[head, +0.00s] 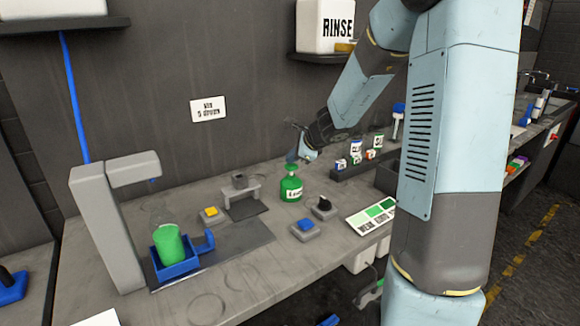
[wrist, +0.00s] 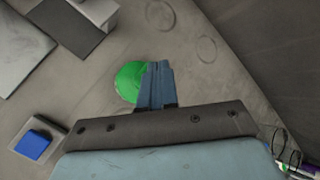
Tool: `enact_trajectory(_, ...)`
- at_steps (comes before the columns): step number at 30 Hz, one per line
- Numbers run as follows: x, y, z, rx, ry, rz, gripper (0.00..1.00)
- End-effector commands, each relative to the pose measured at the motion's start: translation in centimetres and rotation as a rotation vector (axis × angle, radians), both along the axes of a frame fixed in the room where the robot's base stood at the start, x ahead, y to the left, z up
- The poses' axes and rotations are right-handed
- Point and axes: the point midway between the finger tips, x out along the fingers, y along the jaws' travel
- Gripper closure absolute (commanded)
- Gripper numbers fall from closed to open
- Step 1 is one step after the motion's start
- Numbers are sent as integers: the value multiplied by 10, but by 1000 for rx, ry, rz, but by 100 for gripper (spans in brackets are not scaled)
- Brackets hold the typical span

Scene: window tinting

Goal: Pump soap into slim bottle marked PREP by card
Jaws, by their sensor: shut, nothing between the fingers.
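A squat green pump bottle (head: 291,187) with a white label stands on the grey bench; its label is too small to read surely. My gripper (head: 293,156) is shut and empty, right over the top of this bottle. In the wrist view, my closed fingers (wrist: 158,75) partly cover the round green bottle (wrist: 129,82); I cannot tell whether they touch its pump head. A green cylindrical vessel (head: 169,245) stands in a blue holder (head: 176,270) under a grey dispenser. A printed card with green swatches (head: 372,214) lies to the right. I cannot read PREP on any bottle.
The grey dispenser (head: 99,225) rises at the left. Yellow (head: 210,214), blue (head: 304,227) and black (head: 323,205) buttons sit on the bench. A small grey stand (head: 240,190) is left of the pump bottle. Small labelled containers (head: 356,148) stand behind right.

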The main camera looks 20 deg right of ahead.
Motion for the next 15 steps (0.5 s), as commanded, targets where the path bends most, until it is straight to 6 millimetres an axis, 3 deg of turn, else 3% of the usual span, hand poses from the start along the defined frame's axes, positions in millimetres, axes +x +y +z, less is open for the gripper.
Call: enact_trajectory(15, 0, 0, -5, 0, 0, 0, 100)
